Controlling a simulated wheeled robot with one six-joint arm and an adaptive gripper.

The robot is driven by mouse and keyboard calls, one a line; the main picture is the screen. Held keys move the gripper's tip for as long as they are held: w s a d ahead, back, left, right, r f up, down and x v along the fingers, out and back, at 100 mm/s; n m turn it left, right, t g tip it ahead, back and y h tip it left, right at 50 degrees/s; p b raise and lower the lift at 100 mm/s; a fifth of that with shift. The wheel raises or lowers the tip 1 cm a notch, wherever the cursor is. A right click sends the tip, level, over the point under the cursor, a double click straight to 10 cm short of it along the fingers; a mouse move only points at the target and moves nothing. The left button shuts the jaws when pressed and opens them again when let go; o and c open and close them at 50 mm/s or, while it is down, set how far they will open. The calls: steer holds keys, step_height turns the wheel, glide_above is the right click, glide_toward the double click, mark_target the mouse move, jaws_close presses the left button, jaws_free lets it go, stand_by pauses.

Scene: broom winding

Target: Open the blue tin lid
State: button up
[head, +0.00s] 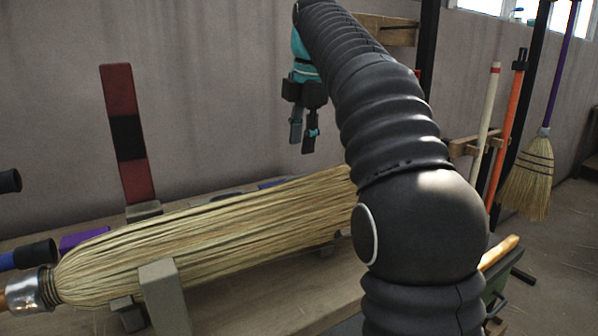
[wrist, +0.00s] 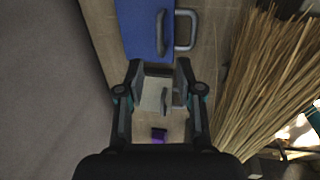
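A flat blue lid (wrist: 134,28) shows at the top of the wrist view, with a dark upright handle (wrist: 161,33) near its right edge. In the head view only a sliver of blue (head: 272,183) shows behind the broom bristles, and the rest is hidden. My gripper (wrist: 160,68) is open and empty, its two fingers apart. In the head view my gripper (head: 302,143) hangs fingers down above the bench, behind the broom and clear of the blue lid.
A large straw broom head (head: 210,235) lies across the bench, close on the right in the wrist view (wrist: 270,80). A grey metal loop (wrist: 185,30) stands beside the blue lid. A purple block (wrist: 158,134) and a red-black upright post (head: 128,135) are nearby. The wall is behind.

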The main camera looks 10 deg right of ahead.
mark_target(299, 178)
steer(key=f, duration=0.2)
steer(key=w+f+b, duration=0.1)
steer(key=f, duration=0.2)
steer(key=f+b, duration=0.1)
steer(key=f, duration=0.1)
steer(key=shift+w+a+f, duration=0.15)
jaws_close()
